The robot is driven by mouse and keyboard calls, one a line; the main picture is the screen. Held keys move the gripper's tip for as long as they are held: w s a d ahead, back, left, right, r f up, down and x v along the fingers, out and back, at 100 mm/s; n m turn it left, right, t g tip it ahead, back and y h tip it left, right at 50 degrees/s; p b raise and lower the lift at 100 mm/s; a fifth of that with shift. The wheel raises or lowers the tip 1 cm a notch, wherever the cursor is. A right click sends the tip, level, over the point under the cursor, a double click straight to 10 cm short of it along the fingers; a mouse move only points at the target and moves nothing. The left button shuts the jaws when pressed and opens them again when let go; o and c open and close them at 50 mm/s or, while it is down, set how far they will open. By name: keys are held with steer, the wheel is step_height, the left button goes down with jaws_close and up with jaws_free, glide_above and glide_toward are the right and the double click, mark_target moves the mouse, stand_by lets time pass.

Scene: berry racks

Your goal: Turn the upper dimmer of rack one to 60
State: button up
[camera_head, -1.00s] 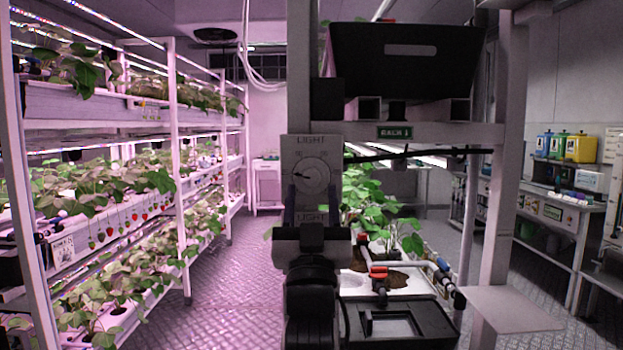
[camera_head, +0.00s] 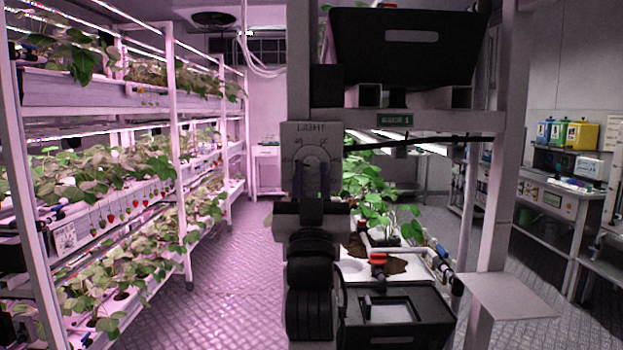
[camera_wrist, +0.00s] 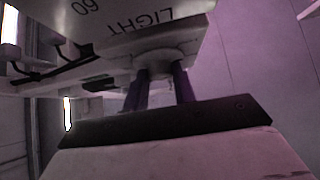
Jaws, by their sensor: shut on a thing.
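The upper dimmer (camera_head: 311,131) is a grey plate marked LIGHT with a round dial, on the post of rack one in the head view. My gripper (camera_head: 312,166) is in front of its lower half, fingers pointing up over the dial, and hides the pointer and part of the scale. In the wrist view my gripper (camera_wrist: 160,90) has its two dark fingers on either side of a pale round knob (camera_wrist: 158,62), shut on it. The inverted words LIGHT and 60 show on the plate beside it. The knob's setting cannot be read.
A black crate (camera_head: 405,50) sits on the rack above the rack sign (camera_head: 395,120). A dark cable (camera_head: 430,142) runs right from the dimmer. Green plants (camera_head: 375,195) stand behind at right. Planted racks (camera_head: 175,130) line the left, with free floor (camera_head: 235,260) between.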

mark_target(306, 164)
steer(key=shift+a+m+h, duration=0.1)
steer(key=shift+m+h, duration=0.4)
